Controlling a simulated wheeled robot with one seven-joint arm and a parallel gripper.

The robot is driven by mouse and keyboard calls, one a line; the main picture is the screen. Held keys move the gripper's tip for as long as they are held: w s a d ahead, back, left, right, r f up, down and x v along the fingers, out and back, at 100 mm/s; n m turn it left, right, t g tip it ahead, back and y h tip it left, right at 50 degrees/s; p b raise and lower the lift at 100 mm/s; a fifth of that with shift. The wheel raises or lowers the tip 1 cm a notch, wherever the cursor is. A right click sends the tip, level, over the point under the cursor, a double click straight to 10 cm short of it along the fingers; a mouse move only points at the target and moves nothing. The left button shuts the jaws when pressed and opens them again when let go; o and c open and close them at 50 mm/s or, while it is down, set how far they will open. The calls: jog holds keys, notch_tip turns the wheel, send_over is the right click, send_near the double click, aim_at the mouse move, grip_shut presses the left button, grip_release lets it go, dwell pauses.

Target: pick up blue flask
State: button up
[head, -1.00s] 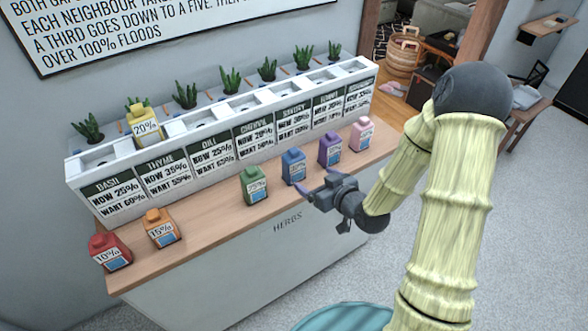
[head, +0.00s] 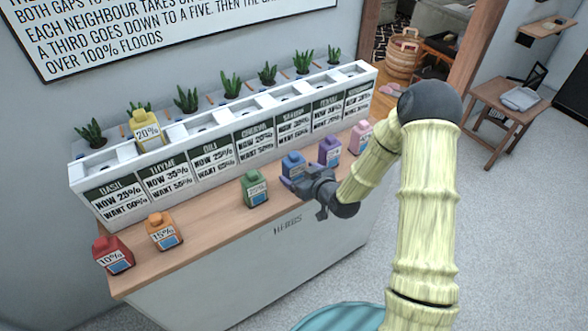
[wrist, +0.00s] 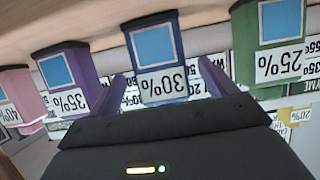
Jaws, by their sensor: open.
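The blue flask (head: 293,163) stands upright on the wooden counter ledge, between the green and purple flasks. In the wrist view, which is upside down, the blue flask (wrist: 157,55) carries a 30% label and sits in the gap between my two fingers. My gripper (head: 293,181) is open, just in front of the flask, and hides its lower part in the head view. The fingers (wrist: 168,88) appear to reach along both sides of the flask; I cannot tell whether they touch it.
The green flask (head: 254,189) stands to the left, the purple (head: 330,150) and pink (head: 361,137) flasks to the right. Orange (head: 162,231) and red (head: 112,255) flasks stand further left. A yellow flask (head: 148,130) sits in the white planter rack (head: 215,135) behind.

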aim_at(298, 172)
jog(key=x, duration=0.4)
jog(key=shift+f+p, duration=0.1)
jog(key=shift+p, duration=0.3)
jog(key=c, duration=1.2)
notch_tip(298, 172, up, 10)
jog(key=shift+r+b, duration=0.1)
jog(key=shift+b, duration=0.35)
